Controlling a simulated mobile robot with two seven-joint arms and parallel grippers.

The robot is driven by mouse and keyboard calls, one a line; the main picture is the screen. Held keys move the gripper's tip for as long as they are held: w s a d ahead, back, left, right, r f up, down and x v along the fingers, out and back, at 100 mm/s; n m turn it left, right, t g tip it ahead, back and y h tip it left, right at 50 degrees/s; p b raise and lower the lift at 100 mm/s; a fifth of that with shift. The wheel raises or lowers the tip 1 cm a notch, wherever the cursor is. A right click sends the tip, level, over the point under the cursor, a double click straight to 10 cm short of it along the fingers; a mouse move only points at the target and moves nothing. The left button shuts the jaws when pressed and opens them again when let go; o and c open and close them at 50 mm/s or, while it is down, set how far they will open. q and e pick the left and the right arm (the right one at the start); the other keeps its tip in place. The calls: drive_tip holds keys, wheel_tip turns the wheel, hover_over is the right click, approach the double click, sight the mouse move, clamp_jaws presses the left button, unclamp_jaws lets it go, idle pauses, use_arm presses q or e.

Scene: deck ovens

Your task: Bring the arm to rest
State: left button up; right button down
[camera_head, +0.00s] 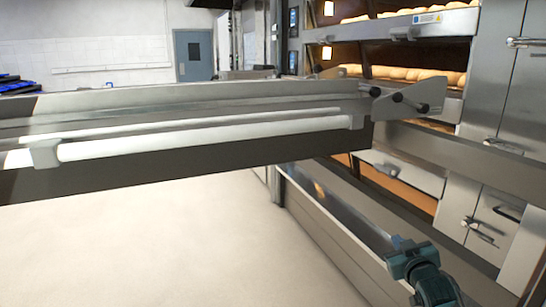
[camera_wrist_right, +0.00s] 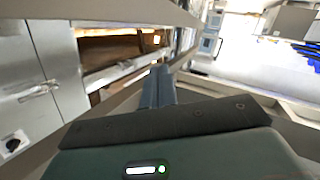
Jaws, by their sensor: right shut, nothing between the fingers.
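My right gripper (camera_head: 398,242) shows at the lower right of the head view, with its dark teal wrist below it. It is shut and empty, in front of the lower part of the deck oven (camera_head: 420,75). In the right wrist view its two fingers (camera_wrist_right: 157,85) lie together and point away from the camera, with nothing between them. My left gripper is not in view.
A long metal loader (camera_head: 220,107) with a white roller crosses the head view from the left, beyond my right gripper. Bread loaves (camera_head: 400,74) lie on the oven decks. Steel doors with handles (camera_head: 492,225) stand at the right. The pale floor (camera_head: 150,250) is clear.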

drive_tip(key=s+a+f+g+y, duration=0.25)
drive_tip(key=s+a+f, duration=0.65)
drive_tip(key=s+f, duration=0.55)
drive_tip(key=s+a+f+g, duration=0.1)
drive_tip(key=s+a, duration=0.2)
drive_tip(key=s, duration=0.4)
drive_tip(key=s+a+f+g+y, duration=0.1)
drive_tip(key=s+a+f, duration=0.1)
drive_tip(key=s, duration=0.5)
drive_tip(key=s+a+f+g, duration=0.1)
drive_tip(key=s+a+f, duration=0.1)
drive_tip(key=s, duration=0.5)
drive_tip(key=shift+s+a+y, duration=0.2)
drive_tip(key=shift+a+y, duration=0.15)
drive_tip(key=shift+a, duration=0.55)
